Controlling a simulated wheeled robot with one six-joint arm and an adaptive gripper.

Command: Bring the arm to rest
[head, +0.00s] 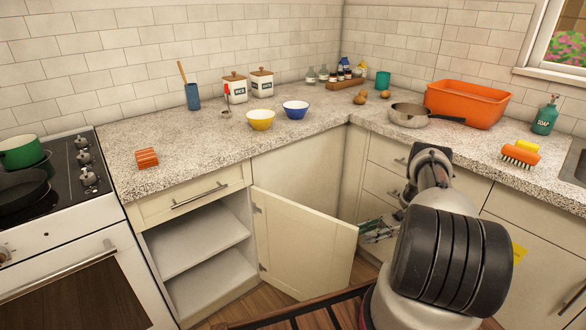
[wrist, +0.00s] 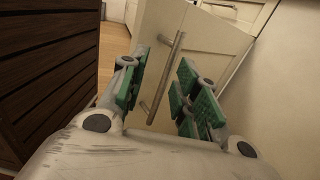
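My gripper (head: 380,229) is low in front of the corner cabinets, to the right of the open cabinet door (head: 305,250). My arm hides part of it in the head view. In the wrist view its green-padded fingers (wrist: 163,92) are spread apart with nothing held. A metal bar handle (wrist: 164,72) on a cream door (wrist: 195,50) shows between the fingers, with gaps on both sides. I cannot tell how far ahead of the fingertips it is.
The open cabinet (head: 200,255) shows empty shelves. The counter (head: 205,138) above carries bowls, canisters, a pan (head: 410,114) and an orange tub (head: 467,103). A stove (head: 45,175) is at left. A dark slatted surface (wrist: 45,75) is close on the wrist view's left.

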